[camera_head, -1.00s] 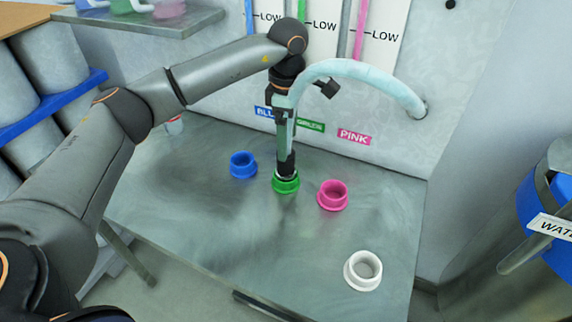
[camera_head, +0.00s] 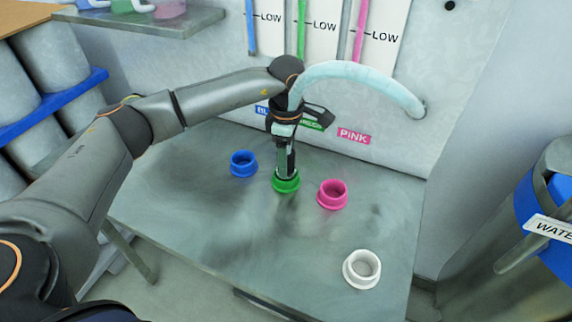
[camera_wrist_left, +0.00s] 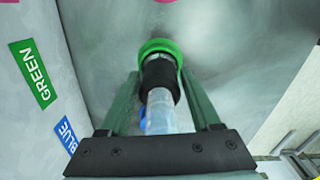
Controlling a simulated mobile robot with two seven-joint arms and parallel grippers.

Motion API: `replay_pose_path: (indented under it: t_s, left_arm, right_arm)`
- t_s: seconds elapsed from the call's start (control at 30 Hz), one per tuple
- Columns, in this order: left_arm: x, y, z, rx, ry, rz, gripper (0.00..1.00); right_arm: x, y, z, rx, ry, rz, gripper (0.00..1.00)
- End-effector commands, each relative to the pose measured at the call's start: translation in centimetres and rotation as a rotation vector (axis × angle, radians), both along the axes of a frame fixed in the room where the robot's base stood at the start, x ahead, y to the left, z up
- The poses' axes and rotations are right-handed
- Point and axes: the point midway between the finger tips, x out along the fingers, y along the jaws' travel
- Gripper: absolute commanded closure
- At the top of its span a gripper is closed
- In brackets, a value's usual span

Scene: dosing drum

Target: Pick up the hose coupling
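The hose coupling (camera_wrist_left: 160,74) is a black sleeve on the end of the pale, translucent hose (camera_head: 352,70). Its lower end stands in or on the green ring (camera_head: 286,183) on the steel table; the exact seating is hidden. My left gripper (camera_head: 286,165) points down over the green ring, around the coupling. In the left wrist view, the left gripper (camera_wrist_left: 159,75) has its two fingers apart, one on each side of the coupling, with narrow gaps showing. My right gripper is not in view.
A blue ring (camera_head: 243,164), a pink ring (camera_head: 332,194) and a white ring (camera_head: 362,269) stand on the steel table (camera_head: 230,235). The wall behind carries colour labels and level tubes. The hose arches from the wall to the right of my gripper. The table's front is mostly clear.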

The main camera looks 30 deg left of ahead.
Motion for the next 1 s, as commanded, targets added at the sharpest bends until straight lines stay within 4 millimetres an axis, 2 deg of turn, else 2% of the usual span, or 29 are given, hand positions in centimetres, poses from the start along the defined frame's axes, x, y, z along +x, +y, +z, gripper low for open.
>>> replay_pose_path:
  t_s: [0.07, 0.53, 1.0]
  left_arm:
    - [0.00, -0.02, 0.03, 0.000, 0.000, 0.000, 0.46]
    - [0.00, -0.03, 0.03, 0.000, 0.000, 0.000, 0.99]
    - [0.04, -0.04, 0.14, -0.001, -0.001, 0.000, 1.00]
  right_arm:
    - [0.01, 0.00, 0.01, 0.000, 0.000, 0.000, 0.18]
    - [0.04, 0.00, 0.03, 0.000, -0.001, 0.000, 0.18]
    - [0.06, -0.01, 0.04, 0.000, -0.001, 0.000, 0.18]
